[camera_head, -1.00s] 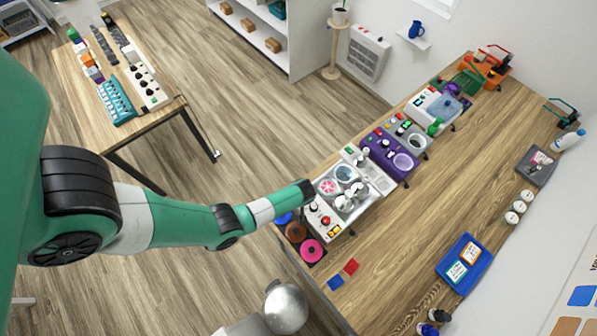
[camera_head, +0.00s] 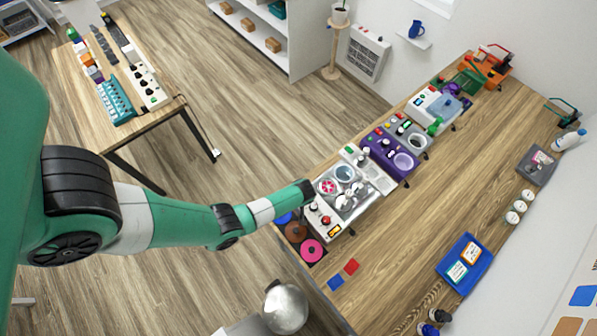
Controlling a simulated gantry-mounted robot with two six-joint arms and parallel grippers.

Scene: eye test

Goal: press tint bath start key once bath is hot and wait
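A silver bench unit with several round wells (camera_head: 361,205) stands at the near left edge of the long wooden bench; I take it for the tint bath. One well shows pinkish red, and small shiny knobs or lids sit among the others. Its front panel (camera_head: 325,219) carries a red button, a dark knob and a small lit orange display. I cannot read the display or tell which key is start. My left arm reaches in from the left and its dark end (camera_head: 307,189) is over the unit's left edge. Its fingers cannot be made out. My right gripper is not in view.
A purple unit (camera_head: 381,155) and a white-and-blue unit (camera_head: 424,103) stand farther along the bench. Pink and brown discs (camera_head: 312,250) lie beside the silver unit. A blue tray (camera_head: 484,258) is at the right. The bench middle is clear.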

